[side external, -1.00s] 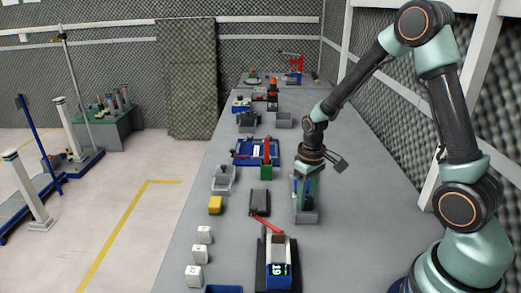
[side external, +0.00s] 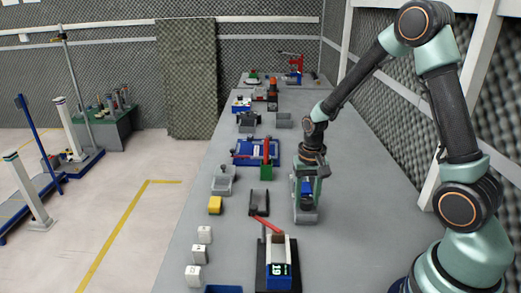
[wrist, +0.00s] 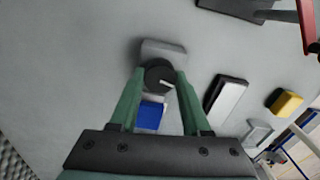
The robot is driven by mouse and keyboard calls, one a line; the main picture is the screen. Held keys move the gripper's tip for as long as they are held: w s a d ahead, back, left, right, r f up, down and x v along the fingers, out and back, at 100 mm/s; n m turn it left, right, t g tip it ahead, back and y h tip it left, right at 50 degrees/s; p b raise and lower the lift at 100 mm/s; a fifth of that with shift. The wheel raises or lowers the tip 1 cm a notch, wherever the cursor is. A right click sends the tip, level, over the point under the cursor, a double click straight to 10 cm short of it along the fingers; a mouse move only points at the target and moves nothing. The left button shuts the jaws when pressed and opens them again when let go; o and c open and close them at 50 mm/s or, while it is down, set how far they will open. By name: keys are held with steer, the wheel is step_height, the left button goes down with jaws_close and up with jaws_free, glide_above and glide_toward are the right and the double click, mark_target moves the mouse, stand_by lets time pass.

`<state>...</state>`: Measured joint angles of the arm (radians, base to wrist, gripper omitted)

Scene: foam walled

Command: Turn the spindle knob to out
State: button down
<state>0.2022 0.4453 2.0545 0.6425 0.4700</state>
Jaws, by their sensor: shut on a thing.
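The spindle knob (wrist: 158,76) is a dark round knob with a white pointer mark, seen from above in the wrist view. Its pointer aims to the right and slightly down there. It sits on a grey unit (wrist: 163,50) with a blue part (wrist: 150,115) beside it. The same grey unit (side external: 306,216) stands on the bench in the side view, with the blue part (side external: 307,187) showing between the fingers. My gripper (wrist: 160,82) has its two green fingers shut on the knob, one on each side. In the side view my gripper (side external: 307,192) hides the knob.
A red-armed device with a lit display (side external: 278,268) stands nearer on the bench. The bench right of the grey unit (side external: 360,200) is clear.

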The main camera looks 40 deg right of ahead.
mark_target(307, 199)
steer(key=shift+m, duration=1.7)
steer(key=shift+c, duration=1.8)
jaws_free()
step_height(307, 199, up, 12)
steer(key=shift+r, duration=0.2)
